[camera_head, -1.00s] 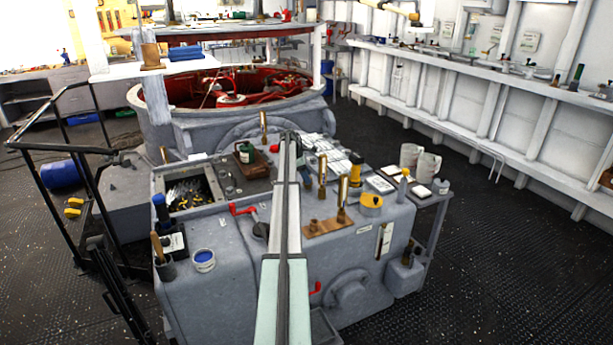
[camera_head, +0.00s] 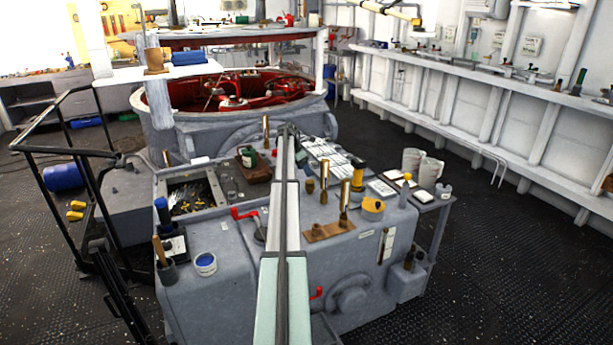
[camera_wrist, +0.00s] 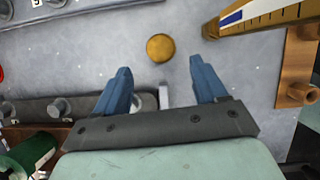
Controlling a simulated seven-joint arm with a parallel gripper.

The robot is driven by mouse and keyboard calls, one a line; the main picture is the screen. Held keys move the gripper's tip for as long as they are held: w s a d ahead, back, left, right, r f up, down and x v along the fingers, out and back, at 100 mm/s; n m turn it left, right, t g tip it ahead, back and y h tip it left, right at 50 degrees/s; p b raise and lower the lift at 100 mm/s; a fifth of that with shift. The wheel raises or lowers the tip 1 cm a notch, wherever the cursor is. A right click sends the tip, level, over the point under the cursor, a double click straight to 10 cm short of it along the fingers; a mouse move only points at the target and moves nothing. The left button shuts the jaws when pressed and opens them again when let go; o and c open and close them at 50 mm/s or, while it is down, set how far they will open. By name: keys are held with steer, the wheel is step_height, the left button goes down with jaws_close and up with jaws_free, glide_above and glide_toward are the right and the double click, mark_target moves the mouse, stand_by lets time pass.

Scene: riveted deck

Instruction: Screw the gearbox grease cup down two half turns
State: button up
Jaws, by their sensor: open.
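A round brass cap (camera_wrist: 160,48), which looks like the grease cup, stands out from a grey metal surface in the wrist view. My gripper (camera_wrist: 162,78) shows there with two blue fingers spread apart and nothing between them. The cap lies just beyond the fingertips, roughly in line with the gap and not touching either finger. Its height relative to the fingertips cannot be told. In the head view my arm runs up the middle over the grey gearbox housing (camera_head: 225,290); the gripper is hidden there, and I cannot make out the cap.
A tall brass gauge (camera_wrist: 262,17) with a marked scale stands close to the right finger. A brown board with brass fittings (camera_wrist: 292,75) lies at right. A green container (camera_wrist: 28,157) is at lower left. A red lever (camera_head: 243,213) rises left of my arm.

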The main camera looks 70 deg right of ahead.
steer(key=w+a+r+m+g+y, duration=0.1)
steer(key=a+r+m+y, duration=0.2)
steer(key=m, duration=1.1)
step_height(320, 180, up, 3)
steer(key=shift+w+a+f+m+y, duration=0.1)
steer(key=shift+w+a+m+y, duration=0.25)
steer(key=shift+a, duration=0.5)
steer(key=shift+w+a, duration=0.1)
